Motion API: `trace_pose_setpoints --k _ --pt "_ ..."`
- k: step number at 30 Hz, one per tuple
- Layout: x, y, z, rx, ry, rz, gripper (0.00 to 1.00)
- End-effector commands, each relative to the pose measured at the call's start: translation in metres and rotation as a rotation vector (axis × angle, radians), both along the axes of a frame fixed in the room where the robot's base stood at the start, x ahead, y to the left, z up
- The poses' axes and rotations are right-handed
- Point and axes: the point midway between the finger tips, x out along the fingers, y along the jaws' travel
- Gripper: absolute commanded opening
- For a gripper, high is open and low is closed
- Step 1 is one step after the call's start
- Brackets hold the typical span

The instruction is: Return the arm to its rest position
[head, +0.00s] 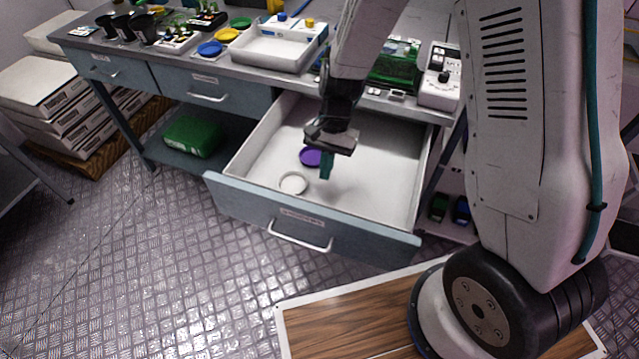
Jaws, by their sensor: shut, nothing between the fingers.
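My gripper (326,165) hangs over the open drawer (377,178) of the workbench in the head view. Its dark wrist points down and its teal fingertips are together with nothing seen between them. A purple round lid (310,157) lies in the drawer just left of the fingers. A white round lid (294,183) lies nearer the drawer's front, apart from the gripper. My arm comes down from the upper right and hides part of the drawer's back and the bench edge.
The bench top (230,70) holds a white tray (277,47), yellow and blue lids, dark pots, a green box (394,64) and a white device (440,77). The pulled-out drawer front (310,228) juts over the floor. White boxes (40,85) are stacked at left. Metal floor at left front is clear.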

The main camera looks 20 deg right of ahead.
Motion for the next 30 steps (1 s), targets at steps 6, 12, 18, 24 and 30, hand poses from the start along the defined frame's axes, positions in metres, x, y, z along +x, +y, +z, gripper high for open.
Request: trace_pose_setpoints --k 6,12,18,24,30 --pt "0.013 -0.003 0.042 0.001 -0.003 0.01 0.0" --pt "0.019 -0.008 0.06 0.001 -0.001 0.01 0.0" --pt "0.019 -0.009 0.063 0.001 0.0 0.013 0.0" --pt "-0.008 -0.018 0.066 0.025 0.047 0.168 0.0" --pt "-0.042 -0.038 0.113 0.039 0.012 0.335 0.0"
